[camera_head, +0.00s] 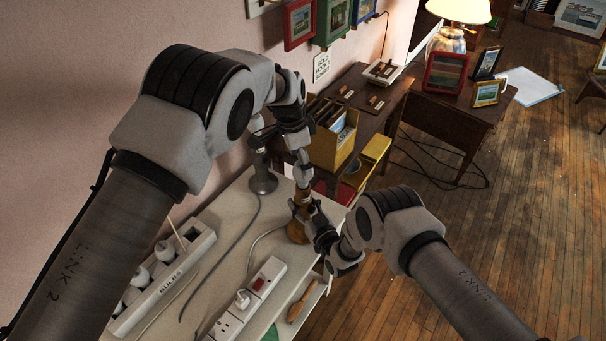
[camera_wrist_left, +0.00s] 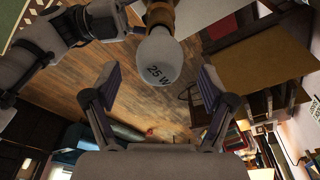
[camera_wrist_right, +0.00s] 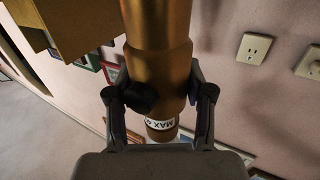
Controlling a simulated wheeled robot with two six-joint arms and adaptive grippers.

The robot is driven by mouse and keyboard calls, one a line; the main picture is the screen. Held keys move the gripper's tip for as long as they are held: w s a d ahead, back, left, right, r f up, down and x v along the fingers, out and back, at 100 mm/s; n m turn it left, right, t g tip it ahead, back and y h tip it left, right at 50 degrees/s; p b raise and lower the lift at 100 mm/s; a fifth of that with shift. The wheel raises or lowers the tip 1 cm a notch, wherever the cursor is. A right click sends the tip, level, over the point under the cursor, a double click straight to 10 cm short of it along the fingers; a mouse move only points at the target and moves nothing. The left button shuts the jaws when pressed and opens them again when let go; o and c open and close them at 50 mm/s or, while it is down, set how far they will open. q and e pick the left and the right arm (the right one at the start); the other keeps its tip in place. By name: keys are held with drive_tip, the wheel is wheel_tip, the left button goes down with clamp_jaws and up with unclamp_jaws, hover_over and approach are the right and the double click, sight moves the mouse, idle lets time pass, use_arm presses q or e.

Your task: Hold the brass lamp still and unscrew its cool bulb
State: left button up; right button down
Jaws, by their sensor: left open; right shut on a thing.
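The brass lamp (camera_head: 297,232) stands upright at the right edge of the white table. My right gripper (camera_head: 318,218) is shut on its stem from the right. In the right wrist view the brass stem (camera_wrist_right: 160,75) fills the space between the fingers, with a "MAX" label (camera_wrist_right: 162,124) beyond. In the left wrist view the white bulb (camera_wrist_left: 158,60), marked "25 W", sits in the lamp's brass socket (camera_wrist_left: 160,16). My left gripper (camera_wrist_left: 152,92) is open, its fingers on either side of the bulb's end and apart from it. In the head view the left hand partly hides the bulb.
A white tray labelled BULBS (camera_head: 172,278) holds several bulbs on the left of the table. A power strip (camera_head: 232,318) lies nearer the middle, with cables around. A grey stand (camera_head: 263,182) is left of the lamp. A yellow box (camera_head: 333,150) is behind it.

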use_arm(q)
drive_tip(key=shift+d+f, duration=0.2)
drive_tip(key=shift+f, duration=1.2)
drive_tip(key=c, duration=1.5)
drive_tip(key=o, duration=1.4)
drive_tip(key=shift+o, duration=0.2)
drive_tip(key=shift+d, duration=0.1)
